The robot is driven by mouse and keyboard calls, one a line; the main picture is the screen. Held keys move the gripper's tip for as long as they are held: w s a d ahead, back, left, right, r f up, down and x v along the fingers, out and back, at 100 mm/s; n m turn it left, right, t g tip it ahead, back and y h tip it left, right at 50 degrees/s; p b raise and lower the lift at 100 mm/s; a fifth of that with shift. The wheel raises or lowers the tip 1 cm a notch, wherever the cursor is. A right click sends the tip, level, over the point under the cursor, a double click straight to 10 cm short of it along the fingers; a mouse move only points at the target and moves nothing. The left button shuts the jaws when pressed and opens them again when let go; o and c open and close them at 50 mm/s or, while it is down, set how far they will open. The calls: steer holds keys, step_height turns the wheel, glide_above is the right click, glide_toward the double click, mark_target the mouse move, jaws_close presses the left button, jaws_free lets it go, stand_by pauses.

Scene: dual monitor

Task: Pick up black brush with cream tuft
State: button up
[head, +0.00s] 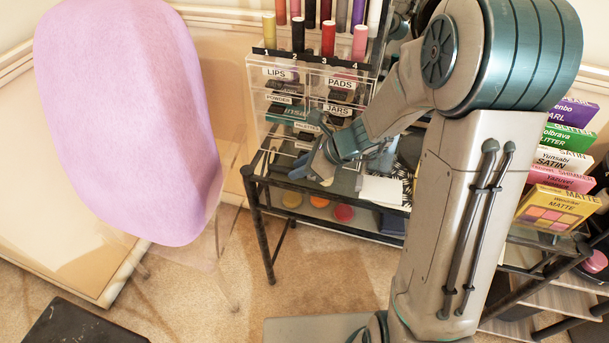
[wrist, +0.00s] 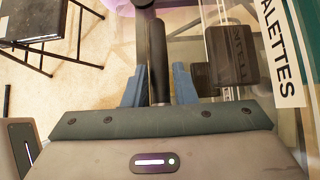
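In the wrist view a slim black cylinder (wrist: 157,62), which looks like the brush's handle, lies lengthwise between the two blue fingers of my gripper (wrist: 158,82). A gap shows between each finger and the cylinder, so my gripper is open around it and not closed on it. No cream tuft can be made out. In the head view my gripper (head: 320,164) is low at the left end of the black-framed shelf stand (head: 272,190), in front of the clear drawer organizer. The brush cannot be made out there.
The clear organizer (head: 262,118), with labelled drawers and several lipsticks on top, stands close behind my gripper. A dark box (wrist: 232,55) lies just right of the fingers. A pink chair (head: 130,110) stands left. Boxed palettes (head: 555,205) stand right. Carpet is open in front.

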steer(key=shift+w+a+f, duration=0.15)
steer(key=shift+a+f, duration=0.2)
steer(key=shift+f, duration=0.05)
jaws_close()
